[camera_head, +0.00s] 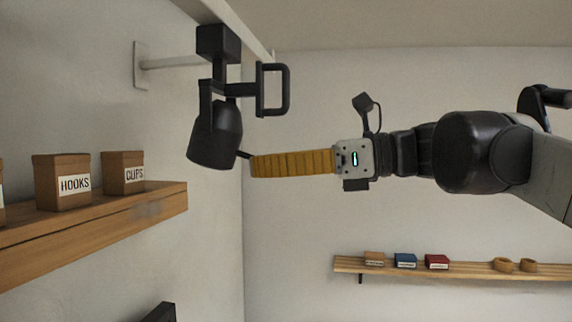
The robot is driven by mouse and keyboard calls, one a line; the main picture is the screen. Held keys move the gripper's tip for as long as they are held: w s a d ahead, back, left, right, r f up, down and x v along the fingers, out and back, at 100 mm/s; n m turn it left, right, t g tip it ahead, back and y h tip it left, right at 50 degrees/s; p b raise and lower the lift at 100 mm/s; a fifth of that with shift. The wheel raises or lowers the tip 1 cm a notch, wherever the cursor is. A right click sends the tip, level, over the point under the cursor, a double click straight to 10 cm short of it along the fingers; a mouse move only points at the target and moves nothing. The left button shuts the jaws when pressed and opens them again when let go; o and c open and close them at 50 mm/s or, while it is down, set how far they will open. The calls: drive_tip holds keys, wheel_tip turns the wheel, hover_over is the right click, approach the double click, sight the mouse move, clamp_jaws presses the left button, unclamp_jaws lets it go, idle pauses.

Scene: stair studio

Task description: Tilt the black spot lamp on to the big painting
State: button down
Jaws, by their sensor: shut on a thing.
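The black spot lamp (215,135) hangs from a white rail at the upper left. Its head points down and slightly left. A square black loop (273,90) stands at its right side, near the top. A short thin black rod (243,154) sticks out from the right of the lamp head. My gripper (254,163) reaches in from the right, its yellow ribbed fingers level and shut on the rod at their tips. One finger hides the other, and the rod's end is hidden. The big painting is not recognisable in this view.
A wall bracket (140,65) supports the white rail (240,28). A wooden shelf (150,208) at left holds brown boxes marked HOOKS (63,180) and CLIPS (122,173). A lower back shelf (465,271) holds small boxes and rings. A dark edge (160,312) shows at the bottom.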

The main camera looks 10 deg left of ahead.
drive_tip(key=c, duration=1.2)
unclamp_jaws()
drive_tip(key=shift+d, duration=0.25)
drive_tip(key=d, duration=0.8)
drive_tip(key=s+d+r, duration=0.1)
drive_tip(key=d, duration=0.3)
drive_tip(key=shift+r, duration=0.1)
